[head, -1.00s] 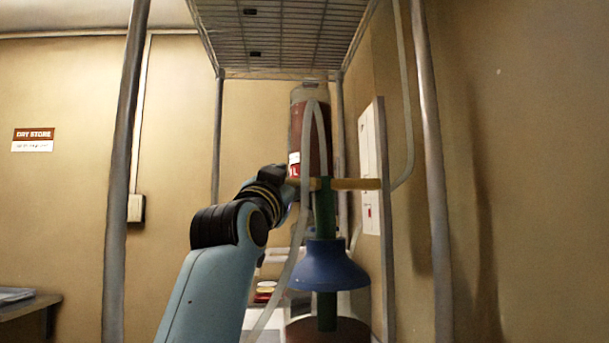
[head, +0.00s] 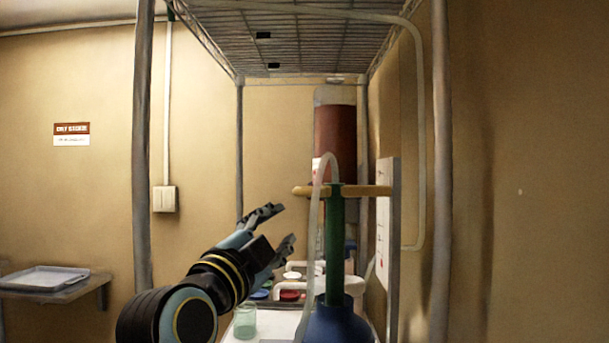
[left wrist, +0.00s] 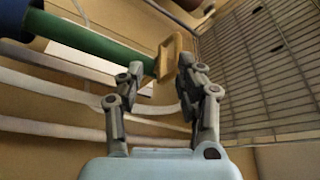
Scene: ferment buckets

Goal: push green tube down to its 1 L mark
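The green tube (head: 334,245) stands upright in the head view. A yellow-brown crossbar (head: 355,190) lies across it near its top, and a blue cone (head: 335,325) surrounds it low down, cut by the picture edge. My left gripper (head: 282,228) is open and empty, left of the tube and a little below the crossbar's left end. In the left wrist view the tube (left wrist: 100,45) and the crossbar (left wrist: 168,60) show beyond the open fingers; whether they touch is unclear. I can make out no 1 L mark on the tube. My right gripper is not in view.
A pale hose (head: 312,230) loops over the tube's top and hangs beside it. A red-brown vessel (head: 335,140) stands behind. Rack posts (head: 142,150) flank the space, and a white panel (head: 389,250) is close on the right. A greenish jar (head: 245,322) stands low in front.

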